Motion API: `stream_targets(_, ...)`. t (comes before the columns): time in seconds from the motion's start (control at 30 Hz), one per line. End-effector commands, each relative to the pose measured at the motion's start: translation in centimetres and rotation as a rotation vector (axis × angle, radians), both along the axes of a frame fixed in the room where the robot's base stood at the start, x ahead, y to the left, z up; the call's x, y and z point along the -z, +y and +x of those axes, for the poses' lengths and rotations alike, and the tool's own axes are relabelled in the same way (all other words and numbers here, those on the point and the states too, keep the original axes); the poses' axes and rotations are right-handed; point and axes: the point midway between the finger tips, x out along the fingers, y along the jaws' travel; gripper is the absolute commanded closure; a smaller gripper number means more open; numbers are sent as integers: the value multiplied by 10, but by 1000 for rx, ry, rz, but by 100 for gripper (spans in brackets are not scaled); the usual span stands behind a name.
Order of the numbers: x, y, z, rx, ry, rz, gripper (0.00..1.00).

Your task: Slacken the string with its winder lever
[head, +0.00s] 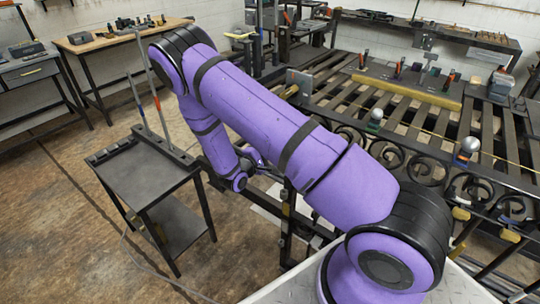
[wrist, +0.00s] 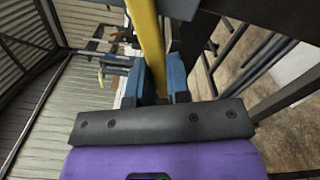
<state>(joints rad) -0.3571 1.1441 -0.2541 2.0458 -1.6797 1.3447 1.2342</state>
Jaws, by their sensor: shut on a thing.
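In the wrist view, my gripper (wrist: 156,84) has blue finger pads shut on a yellow bar (wrist: 148,40), which looks like the winder lever. The bar runs from between the pads up to the top edge. In the head view, my purple arm reaches up left and folds back down. My gripper and the lever are hidden there behind the arm. A thin yellow string (head: 508,157) runs along the near side of the scroll gate (head: 400,135), at the right. Whether it is taut or slack I cannot tell.
Several dark scrolls line the gate's near side, with small posts topped by balls (head: 467,147). A yellow bar (head: 407,91) lies across the slats. A dark trolley (head: 148,180) with upright rods stands at the left. Workbenches line the wall. Open floor lies lower left.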

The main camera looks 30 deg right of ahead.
Motion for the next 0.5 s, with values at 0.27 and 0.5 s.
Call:
stream_targets(0.27, -15, 3, 4, -1, -207, 77, 100)
stream_targets(0.5, -24, 3, 5, -1, -323, 119, 100)
